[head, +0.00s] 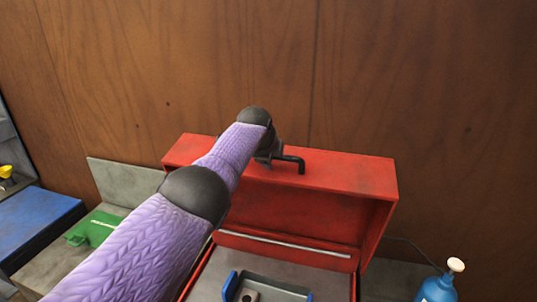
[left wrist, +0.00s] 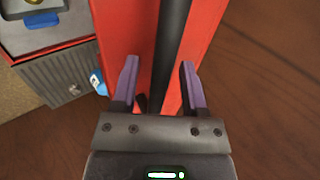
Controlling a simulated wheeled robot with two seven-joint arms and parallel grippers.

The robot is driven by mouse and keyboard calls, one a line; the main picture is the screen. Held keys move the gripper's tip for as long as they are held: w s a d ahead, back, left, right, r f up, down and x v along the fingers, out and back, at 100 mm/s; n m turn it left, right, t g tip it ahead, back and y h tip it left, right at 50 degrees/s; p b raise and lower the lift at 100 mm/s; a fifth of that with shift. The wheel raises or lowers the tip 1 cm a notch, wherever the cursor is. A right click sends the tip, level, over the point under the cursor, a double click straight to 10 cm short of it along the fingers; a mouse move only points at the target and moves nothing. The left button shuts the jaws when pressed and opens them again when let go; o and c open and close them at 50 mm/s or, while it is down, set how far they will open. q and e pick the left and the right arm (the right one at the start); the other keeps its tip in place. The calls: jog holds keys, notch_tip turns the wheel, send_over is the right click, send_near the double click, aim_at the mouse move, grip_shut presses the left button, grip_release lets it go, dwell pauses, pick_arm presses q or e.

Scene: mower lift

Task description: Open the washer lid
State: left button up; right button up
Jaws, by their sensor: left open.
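The red parts washer has its lid (head: 320,195) raised, standing open close to the wooden wall, with the basin (head: 225,272) uncovered below it. A black handle (head: 297,160) sits on the lid's upper edge. My left gripper (head: 272,153) is at this handle, partly hidden behind my own wrist in the head view. In the left wrist view my left gripper (left wrist: 158,82) is open, its two purple fingers on either side of the black handle bar (left wrist: 171,50), with the red lid (left wrist: 128,30) behind. I cannot tell whether a finger touches the bar. My right gripper is not in view.
A grey tray with blue ends (head: 268,290) lies in the basin. A blue bottle with a white top (head: 437,288) stands at the right. A green object (head: 95,228) and a blue surface (head: 38,225) are at the left. The wooden wall (head: 430,90) is close behind the lid.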

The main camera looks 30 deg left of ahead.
pick_arm(q)
jog(key=shift+r, duration=0.15)
jog(key=shift+s+r, duration=0.1)
jog(key=shift+r, duration=0.1)
jog(key=shift+s+d+r, duration=0.1)
jog(key=shift+s+r, duration=0.4)
jog(key=b+v, duration=0.2)
jog(key=v, duration=0.5)
jog(key=shift+s+r, duration=0.25)
jog(key=shift+d, duration=0.15)
